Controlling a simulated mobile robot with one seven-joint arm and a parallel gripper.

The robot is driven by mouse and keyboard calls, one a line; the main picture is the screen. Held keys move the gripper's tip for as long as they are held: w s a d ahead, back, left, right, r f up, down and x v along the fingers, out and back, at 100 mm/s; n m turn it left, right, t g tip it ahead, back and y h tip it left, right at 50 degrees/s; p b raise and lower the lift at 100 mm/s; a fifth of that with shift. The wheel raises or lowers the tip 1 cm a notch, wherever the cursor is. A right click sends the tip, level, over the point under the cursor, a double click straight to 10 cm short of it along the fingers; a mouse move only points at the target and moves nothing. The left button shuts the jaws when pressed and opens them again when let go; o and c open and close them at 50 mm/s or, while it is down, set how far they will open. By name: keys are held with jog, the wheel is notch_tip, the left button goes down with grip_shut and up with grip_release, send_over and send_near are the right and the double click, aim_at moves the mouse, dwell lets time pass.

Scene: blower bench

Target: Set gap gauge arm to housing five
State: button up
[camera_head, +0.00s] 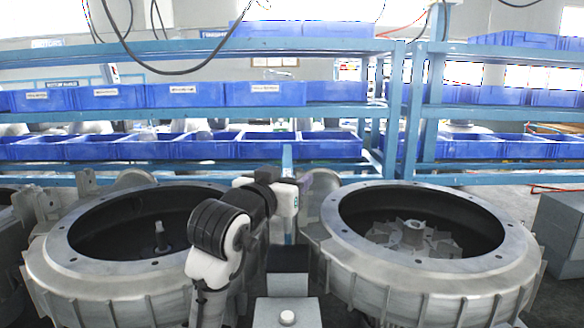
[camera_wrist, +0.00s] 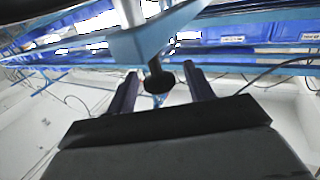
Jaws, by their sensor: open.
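Two round grey metal blower housings stand side by side in the head view. The left housing (camera_head: 110,277) is open with a bare shaft in it. The right housing (camera_head: 430,285) is open with a finned impeller inside. I cannot read which is housing five. A blue post (camera_head: 287,158) stands between them, behind my arm. In the wrist view a blue bar (camera_wrist: 155,35) carries a black knob (camera_wrist: 159,79) on a short stem; it may be the gauge arm. My gripper (camera_wrist: 161,88) is open, its dark fingers on either side of the knob, with no clear contact. My arm hides much of this area in the head view.
A blue rack (camera_head: 412,110) with rows of blue bins (camera_head: 185,95) runs across behind the housings. Dark cables (camera_head: 165,70) hang in front of it. A grey cabinet (camera_head: 562,240) stands at the right edge. The housing rims leave a narrow gap around my arm.

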jog(key=shift+x, duration=1)
grip_shut()
